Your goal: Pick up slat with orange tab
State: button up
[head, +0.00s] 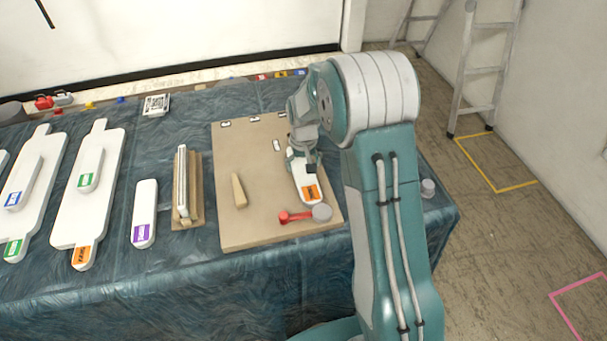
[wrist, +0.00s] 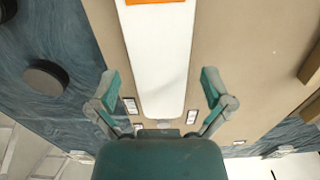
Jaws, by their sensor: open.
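A white slat with an orange tab (head: 302,182) lies on the tan board (head: 260,229), its tab end toward the front. In the wrist view the slat (wrist: 160,60) runs lengthwise up the middle, with part of the orange tab (wrist: 150,1) at the top edge. My gripper (head: 303,162) is over the slat's far part. In the wrist view my gripper (wrist: 162,84) is open, with one finger on each side of the slat and visible gaps to it. I cannot tell how high the fingers are above the board.
A wooden wedge (head: 239,191) lies to the left. A slat with a purple tab (head: 145,212) and larger white panels (head: 89,190) lie farther left on the cloth-covered table.

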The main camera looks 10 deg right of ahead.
notch_tip(320, 180, down, 2)
jog(key=shift+f, duration=0.25)
jog(key=c, duration=1)
